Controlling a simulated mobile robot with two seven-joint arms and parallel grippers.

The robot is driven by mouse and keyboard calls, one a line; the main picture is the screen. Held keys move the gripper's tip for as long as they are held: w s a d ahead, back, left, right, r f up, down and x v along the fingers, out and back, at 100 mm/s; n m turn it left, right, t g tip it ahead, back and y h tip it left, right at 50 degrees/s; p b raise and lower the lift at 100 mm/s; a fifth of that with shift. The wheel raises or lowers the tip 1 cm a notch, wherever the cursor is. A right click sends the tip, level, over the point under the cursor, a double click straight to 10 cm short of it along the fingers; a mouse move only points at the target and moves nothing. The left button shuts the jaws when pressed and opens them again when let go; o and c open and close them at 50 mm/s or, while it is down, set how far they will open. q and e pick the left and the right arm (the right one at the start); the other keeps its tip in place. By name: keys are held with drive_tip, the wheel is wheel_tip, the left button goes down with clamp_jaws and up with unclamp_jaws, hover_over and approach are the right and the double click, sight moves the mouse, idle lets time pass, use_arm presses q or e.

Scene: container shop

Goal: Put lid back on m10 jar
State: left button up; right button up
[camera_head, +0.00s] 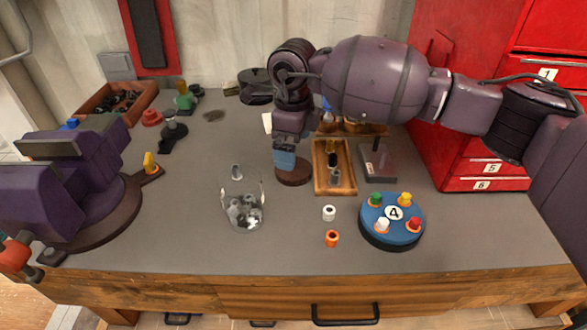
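A clear glass jar (243,208) stands open on the grey workbench left of centre, with silvery metal pieces in its lower part. A dark brown round disc (295,178), which looks like the lid, lies flat on the bench to the right of and behind the jar. My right gripper (285,162) points down at the disc's upper left part, its blue tips at or just above it. Whether it touches or grips the disc is hidden, and the finger gap does not show. My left gripper is not in view.
A white nut (329,213), an orange nut (332,238) and a blue round stand (392,230) marked 4 lie to the right. A wooden tray (347,188) sits beside the disc. A purple vise (75,190) fills the left. Bench in front of the jar is clear.

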drive_tip(key=shift+f, duration=0.25)
drive_tip(key=f+b, duration=0.1)
drive_tip(key=f, duration=0.1)
drive_tip(key=f+b, duration=0.1)
drive_tip(key=f, duration=0.1)
drive_tip(key=shift+s+a+f, duration=0.15)
drive_tip(key=shift+a+f, duration=0.05)
drive_tip(key=shift+f, duration=0.35)
drive_tip(key=shift+r, duration=0.15)
drive_tip(key=c, duration=0.7)
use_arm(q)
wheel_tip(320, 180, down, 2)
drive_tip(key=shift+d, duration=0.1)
use_arm(e)
drive_tip(key=shift+c, duration=0.2)
